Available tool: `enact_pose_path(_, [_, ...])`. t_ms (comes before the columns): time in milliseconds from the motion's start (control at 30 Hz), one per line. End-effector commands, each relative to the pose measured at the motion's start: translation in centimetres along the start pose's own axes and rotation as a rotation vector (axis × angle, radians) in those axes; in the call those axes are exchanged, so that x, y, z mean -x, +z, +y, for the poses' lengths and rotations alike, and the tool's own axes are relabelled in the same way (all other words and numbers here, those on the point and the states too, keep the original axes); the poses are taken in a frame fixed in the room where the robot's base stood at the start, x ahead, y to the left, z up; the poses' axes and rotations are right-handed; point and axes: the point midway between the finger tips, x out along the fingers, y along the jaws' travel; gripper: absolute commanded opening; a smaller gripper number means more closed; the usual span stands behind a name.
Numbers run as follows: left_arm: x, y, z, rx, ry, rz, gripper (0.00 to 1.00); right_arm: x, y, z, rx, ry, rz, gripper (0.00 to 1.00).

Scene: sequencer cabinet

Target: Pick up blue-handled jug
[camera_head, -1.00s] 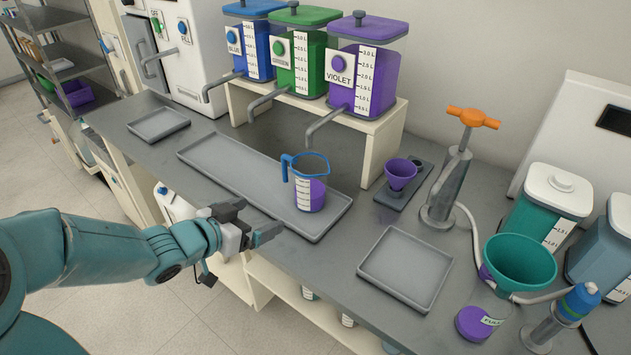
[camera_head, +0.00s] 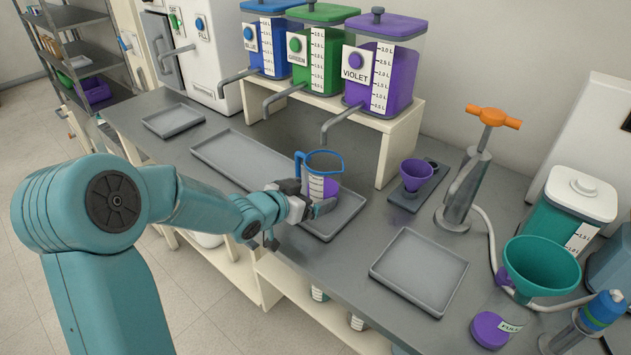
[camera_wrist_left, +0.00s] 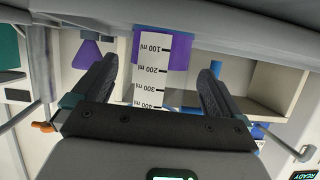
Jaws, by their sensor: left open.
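The blue-handled jug (camera_head: 322,163) is clear with a blue rim and handle, a white scale strip and violet liquid low inside. It stands upright on the long grey tray (camera_head: 237,156), toward its right end. My left gripper (camera_head: 308,199) is open at the jug's near side, its fingers spread to either side of the lower body. In the left wrist view, which looks upside down, the jug's scale strip (camera_wrist_left: 160,72) shows between the two fingers (camera_wrist_left: 155,75). I cannot tell whether either finger touches the jug. My right gripper is not in view.
Blue, green and violet dispensers (camera_head: 383,75) stand on a cream shelf behind, with spouts reaching forward. A violet funnel (camera_head: 416,173) and an orange-handled pump (camera_head: 467,185) stand right. An empty square tray (camera_head: 418,271) lies front right, near a teal funnel (camera_head: 541,266).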

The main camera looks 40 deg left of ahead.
Motion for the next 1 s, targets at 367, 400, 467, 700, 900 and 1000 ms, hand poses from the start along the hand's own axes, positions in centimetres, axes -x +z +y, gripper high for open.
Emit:
enact_pose_path(367, [-2.5,-0.1,-0.1,0.000,0.000,0.000,1.00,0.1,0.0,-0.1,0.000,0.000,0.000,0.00])
enact_pose_path(400, [-2.5,-0.1,-0.1,0.000,0.000,0.000,1.00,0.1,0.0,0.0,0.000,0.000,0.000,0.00])
enact_pose_path(467, [-2.4,-0.1,-0.1,0.000,0.001,0.000,0.84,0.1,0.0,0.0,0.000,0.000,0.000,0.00])
enact_pose_path(700, [-2.4,-0.1,-0.1,-0.001,0.000,0.002,0.44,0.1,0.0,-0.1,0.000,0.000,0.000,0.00])
enact_pose_path(900, [-2.3,-0.3,-0.1,-0.002,0.001,0.002,0.44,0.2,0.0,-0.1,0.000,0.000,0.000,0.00])
enact_pose_path(1000, [-2.1,-1.0,-0.1,-0.003,0.001,0.004,0.44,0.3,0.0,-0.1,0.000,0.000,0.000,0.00])
